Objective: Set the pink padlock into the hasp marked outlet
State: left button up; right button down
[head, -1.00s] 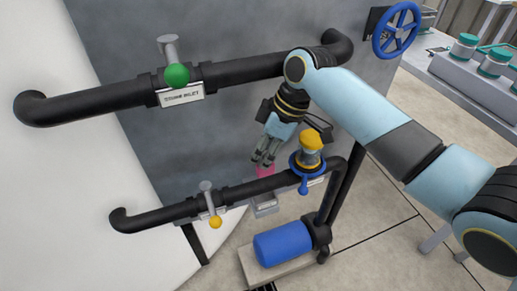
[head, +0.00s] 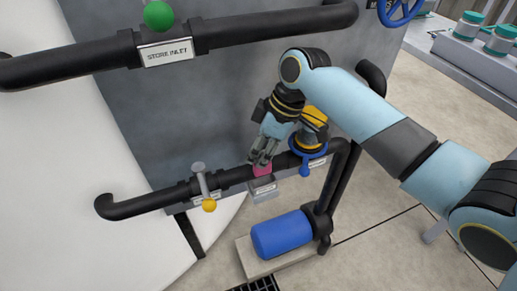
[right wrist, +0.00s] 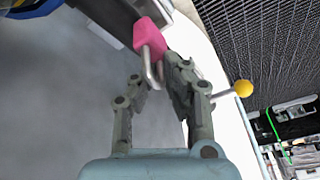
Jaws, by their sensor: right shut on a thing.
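The pink padlock (head: 262,170) shows just below my right gripper (head: 263,158), in front of the lower black pipe (head: 150,203) in the head view. In the right wrist view the padlock (right wrist: 150,34) is at the top, its metal shackle (right wrist: 152,68) reaching back to the fingertips. My right gripper (right wrist: 155,85) is shut on the padlock. One finger hides part of the shackle. Small labels on the lower pipe (head: 318,163) are too small to read, and I cannot make out the outlet hasp. My left gripper is not in view.
A grey open box (head: 263,188) sits just under the padlock. A yellow-knobbed lever (head: 209,205) is to the left. The upper pipe's plate (head: 167,51) reads STORE INLET. A blue motor (head: 283,236) is below.

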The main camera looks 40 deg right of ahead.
jog(key=shift+f+b, duration=0.95)
jog(key=shift+f, duration=1.35)
jog(key=c, duration=1.4)
grip_release()
jog(key=shift+o, duration=0.2)
jog(key=v, duration=1.2)
